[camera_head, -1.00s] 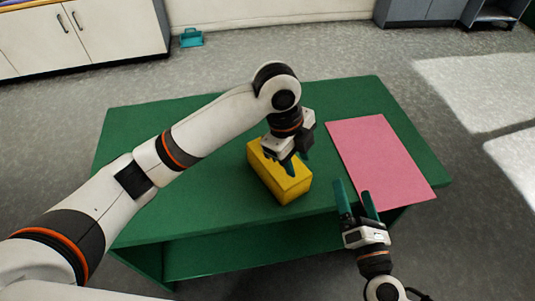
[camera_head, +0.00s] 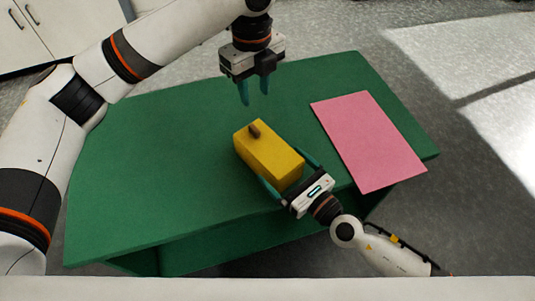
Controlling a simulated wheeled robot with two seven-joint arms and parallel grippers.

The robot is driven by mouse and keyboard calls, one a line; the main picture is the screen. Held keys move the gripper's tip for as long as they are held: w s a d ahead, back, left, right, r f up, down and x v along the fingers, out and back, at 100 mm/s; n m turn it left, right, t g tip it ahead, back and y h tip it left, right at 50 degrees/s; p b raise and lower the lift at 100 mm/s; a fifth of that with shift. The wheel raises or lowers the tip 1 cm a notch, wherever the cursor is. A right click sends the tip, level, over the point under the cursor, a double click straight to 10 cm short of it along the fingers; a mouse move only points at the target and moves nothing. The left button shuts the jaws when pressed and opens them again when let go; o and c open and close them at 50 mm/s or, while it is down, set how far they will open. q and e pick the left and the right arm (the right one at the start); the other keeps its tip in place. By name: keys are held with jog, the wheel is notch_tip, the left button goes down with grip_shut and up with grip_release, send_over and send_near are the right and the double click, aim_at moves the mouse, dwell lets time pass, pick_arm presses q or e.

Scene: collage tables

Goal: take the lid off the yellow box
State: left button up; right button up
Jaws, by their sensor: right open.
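The yellow box (camera_head: 270,160) stands on the green table, near its front edge. A small brown knob (camera_head: 254,131) sits on its top towards the far end; I cannot make out a lid seam. My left gripper (camera_head: 254,98) hangs above and behind the box, pointing down, with its fingers apart and nothing between them. My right gripper (camera_head: 288,174) is open at the near end of the box, one finger on each side of it. I cannot tell whether those fingers touch the box.
The green table (camera_head: 150,180) is clear to the left of the box. A flat pink sheet (camera_head: 368,140) lies on its right part. There is an open space under the tabletop at the front. A white cabinet (camera_head: 60,25) stands at the far left.

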aim_at(277, 161)
jog(key=shift+x, duration=1.65)
jog(key=c, duration=1.4)
